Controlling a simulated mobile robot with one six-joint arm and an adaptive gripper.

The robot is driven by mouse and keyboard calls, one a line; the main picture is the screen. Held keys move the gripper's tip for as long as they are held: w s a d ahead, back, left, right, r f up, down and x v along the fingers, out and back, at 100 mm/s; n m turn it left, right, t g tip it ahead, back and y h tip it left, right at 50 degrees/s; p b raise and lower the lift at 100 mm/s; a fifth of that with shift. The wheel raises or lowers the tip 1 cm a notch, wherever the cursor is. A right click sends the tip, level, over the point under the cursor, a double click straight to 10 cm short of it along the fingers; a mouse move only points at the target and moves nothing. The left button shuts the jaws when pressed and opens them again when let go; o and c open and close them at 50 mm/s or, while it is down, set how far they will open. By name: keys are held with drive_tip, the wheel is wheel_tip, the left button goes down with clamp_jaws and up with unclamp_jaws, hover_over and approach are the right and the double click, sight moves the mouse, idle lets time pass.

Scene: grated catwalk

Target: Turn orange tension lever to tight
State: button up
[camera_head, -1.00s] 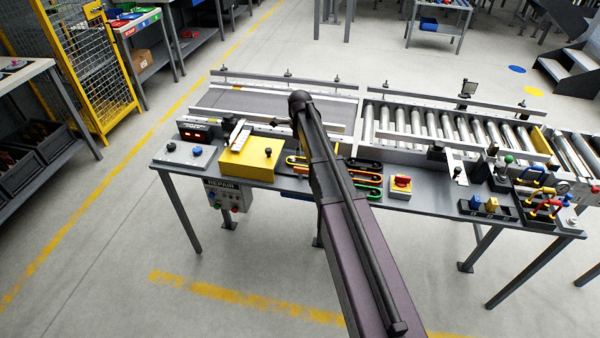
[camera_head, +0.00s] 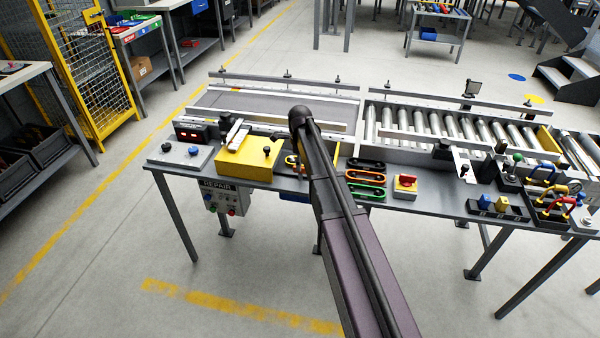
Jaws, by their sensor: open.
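I cannot pick out the orange tension lever for certain. A bench (camera_head: 420,195) with a belt conveyor (camera_head: 270,103) and controls stands ahead. Right of my arm, an orange loop-shaped piece (camera_head: 366,175) lies between a black one (camera_head: 366,163) and a green one (camera_head: 366,191). Another yellow-orange piece (camera_head: 291,161) shows just left of my arm, partly covered by it. My arm reaches up from the bottom to a dark joint over the conveyor's front edge. My gripper does not show.
A yellow box (camera_head: 246,160) with a black knob sits left of my arm. A roller conveyor (camera_head: 445,122) fills the back right. The floor before the bench is clear.

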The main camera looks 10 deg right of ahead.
drive_tip(key=shift+f+b, duration=0.85)
drive_tip(key=shift+f, duration=0.25)
clamp_jaws()
